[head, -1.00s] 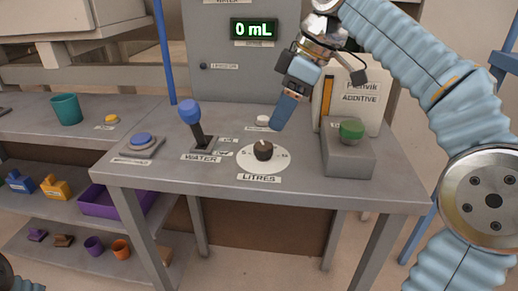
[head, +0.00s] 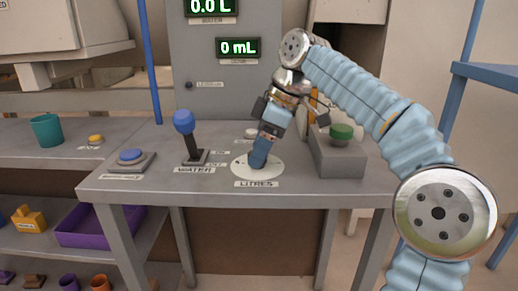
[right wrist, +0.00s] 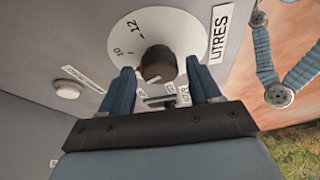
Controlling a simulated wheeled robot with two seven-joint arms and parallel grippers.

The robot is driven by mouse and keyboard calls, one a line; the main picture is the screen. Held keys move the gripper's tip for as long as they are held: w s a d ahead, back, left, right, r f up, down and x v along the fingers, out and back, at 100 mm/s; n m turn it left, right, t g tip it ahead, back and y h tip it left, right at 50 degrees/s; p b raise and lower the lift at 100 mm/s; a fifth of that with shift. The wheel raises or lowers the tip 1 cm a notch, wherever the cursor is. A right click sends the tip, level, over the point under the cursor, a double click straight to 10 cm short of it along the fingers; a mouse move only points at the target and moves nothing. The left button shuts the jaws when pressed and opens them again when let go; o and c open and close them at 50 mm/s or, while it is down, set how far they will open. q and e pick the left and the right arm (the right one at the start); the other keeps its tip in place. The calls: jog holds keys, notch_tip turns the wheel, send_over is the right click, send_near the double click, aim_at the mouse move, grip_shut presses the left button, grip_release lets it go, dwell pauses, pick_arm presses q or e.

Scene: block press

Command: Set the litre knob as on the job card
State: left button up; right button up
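The litre knob (right wrist: 158,63) is a dark round knob on a white dial (right wrist: 180,30) marked with numbers; 10 and 12 are readable in the right wrist view. In the head view the dial (head: 275,170) lies on the bench above the LITRES label (head: 256,184). My right gripper (head: 258,164) points down at the knob and hides it there. In the right wrist view its blue fingers (right wrist: 160,68) are open, one on each side of the knob, with small gaps visible. The knob's pointer setting is unclear. No job card is identifiable. My left gripper is out of view.
A blue-topped water lever (head: 184,122) and a blue button (head: 131,155) stand left of the dial. A grey box with a green button (head: 341,133) stands close on its right. Displays read 0.0 L (head: 211,6) and 0 mL (head: 238,47).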

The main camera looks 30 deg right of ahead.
jog(key=c, duration=0.9)
jog(key=shift+o, duration=0.2)
jog(key=shift+m, duration=0.3)
jog(key=shift+s+a+m+t+h, duration=0.1)
jog(key=shift+m+t+h, duration=0.25)
jog(key=shift+m, duration=0.65)
jog(key=m+h+p, duration=0.1)
jog(key=m, duration=0.1)
jog(key=shift+r+m+t, duration=0.1)
jog(key=shift+m+t, duration=0.15)
jog(key=shift+m, duration=0.05)
jog(key=m+h+p, duration=0.1)
jog(key=m, duration=0.2)
jog(key=m+h+p, duration=0.1)
jog(key=m+p, duration=0.1)
jog(key=m, duration=0.1)
jog(key=shift+a+t, duration=0.2)
jog(key=shift+t, duration=0.1)
jog(key=m+h, duration=0.1)
jog(key=m, duration=0.3)
jog(key=shift+a+h+p, duration=0.1)
jog(key=shift+h+p, duration=0.2)
jog(key=shift+h, duration=0.05)
jog(key=shift+a+m+g+h, duration=0.1)
jog(key=shift+m+g+h, duration=0.3)
jog(key=shift+m, duration=0.75)
jog(key=shift+m+g+h, duration=0.3)
jog(key=shift+m+g, duration=0.1)
jog(key=shift+m, duration=0.75)
